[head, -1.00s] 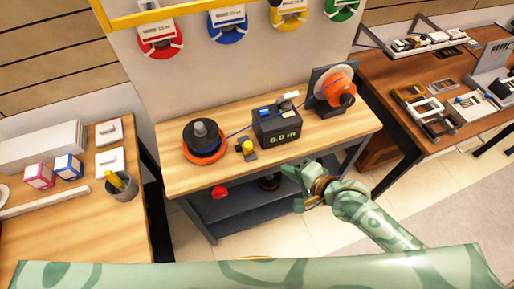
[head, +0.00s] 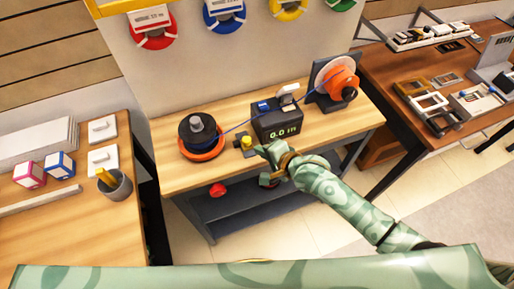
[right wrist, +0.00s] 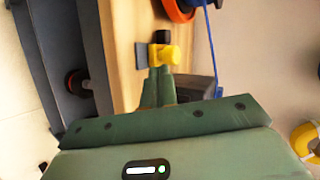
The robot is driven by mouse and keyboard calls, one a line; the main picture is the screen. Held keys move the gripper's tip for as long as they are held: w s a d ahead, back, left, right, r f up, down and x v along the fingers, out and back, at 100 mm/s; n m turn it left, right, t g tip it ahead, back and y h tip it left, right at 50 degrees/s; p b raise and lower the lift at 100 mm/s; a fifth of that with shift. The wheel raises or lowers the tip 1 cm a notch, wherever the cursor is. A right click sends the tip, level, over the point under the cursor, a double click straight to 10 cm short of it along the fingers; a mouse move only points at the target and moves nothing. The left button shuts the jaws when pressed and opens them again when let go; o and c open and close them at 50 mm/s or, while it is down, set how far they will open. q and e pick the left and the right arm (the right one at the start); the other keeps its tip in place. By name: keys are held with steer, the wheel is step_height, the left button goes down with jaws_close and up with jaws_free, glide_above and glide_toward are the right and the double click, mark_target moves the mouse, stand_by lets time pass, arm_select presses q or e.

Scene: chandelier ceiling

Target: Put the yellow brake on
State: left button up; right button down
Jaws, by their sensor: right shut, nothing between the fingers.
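The yellow brake (head: 246,142) is a small yellow piece on a dark plate on the wooden bench, between the left spool and the counter box. In the right wrist view the yellow brake (right wrist: 166,55) lies just beyond my fingertips, with a black part beside it. My right gripper (head: 261,149) is shut and empty, close to the brake on its near right side. Its fingers (right wrist: 158,85) point at the brake, and I cannot tell whether they touch it. My left gripper is not in view.
A lower shelf (head: 225,210) sits beneath the bench (head: 180,181). A pencil cup (head: 115,187) stands on the left table.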

mark_target(252, 144)
steer(key=shift+w+a, duration=0.75)
steer(key=shift+w, duration=0.1)
steer(key=w, duration=0.2)
steer(key=w+a+b, duration=0.1)
steer(key=shift+w+a, duration=0.1)
steer(key=shift+w, duration=0.3)
steer(key=shift+r, duration=0.1)
steer(key=shift+s, duration=0.1)
